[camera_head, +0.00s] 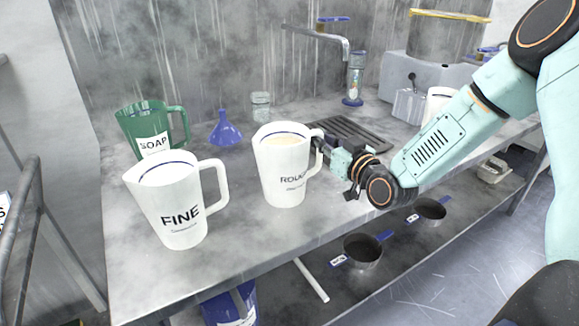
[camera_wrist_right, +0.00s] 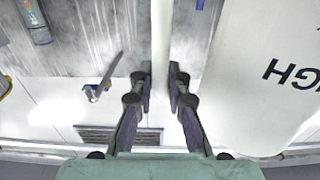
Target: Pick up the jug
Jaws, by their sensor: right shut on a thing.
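A white jug marked ROUGH (camera_head: 283,178) stands upright at the middle of the counter, with pale contents near its rim. I cannot tell whether its base touches the counter. My right gripper (camera_head: 324,150) comes from the right and is shut on its handle. In the right wrist view the handle (camera_wrist_right: 161,40) runs between the two fingers (camera_wrist_right: 160,88), and the jug's wall (camera_wrist_right: 262,85) fills the right side. A second white jug marked FINE (camera_head: 176,207) stands at the front left. A green jug marked SOAP (camera_head: 146,125) stands behind it. My left gripper is not in view.
A blue funnel (camera_head: 224,131) and a clear beaker (camera_head: 261,106) stand behind the jugs. A drain grate (camera_head: 352,136), a faucet (camera_head: 330,38) and a bottle (camera_head: 355,78) are at the back. Pans (camera_head: 362,252) sit on the lower shelf. The front counter (camera_head: 250,232) is clear.

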